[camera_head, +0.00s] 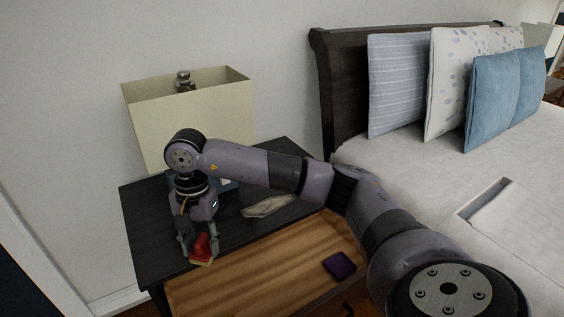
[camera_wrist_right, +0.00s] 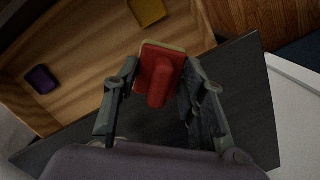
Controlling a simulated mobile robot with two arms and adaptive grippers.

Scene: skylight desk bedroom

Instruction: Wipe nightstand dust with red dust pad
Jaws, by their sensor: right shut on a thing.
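The nightstand (camera_head: 150,212) has a dark top and an open, wood-lined drawer (camera_head: 260,270). My right gripper (camera_head: 199,246) is shut on the red dust pad (camera_head: 203,244), which has a yellowish underside. The pad is at the front edge of the top, by the drawer; I cannot tell if it touches the top. In the right wrist view the red pad (camera_wrist_right: 158,76) sits between the two fingers (camera_wrist_right: 152,92). A pale, irregular patch (camera_head: 268,206), perhaps dust, lies on the top right of the gripper. My left gripper is not in view.
A lamp with a cream shade (camera_head: 200,105) stands at the back of the nightstand. A bluish object (camera_head: 230,184) is partly hidden behind my arm. The drawer holds a purple pad (camera_head: 339,265) and a yellow pad (camera_wrist_right: 147,10). The bed (camera_head: 420,165) is at right.

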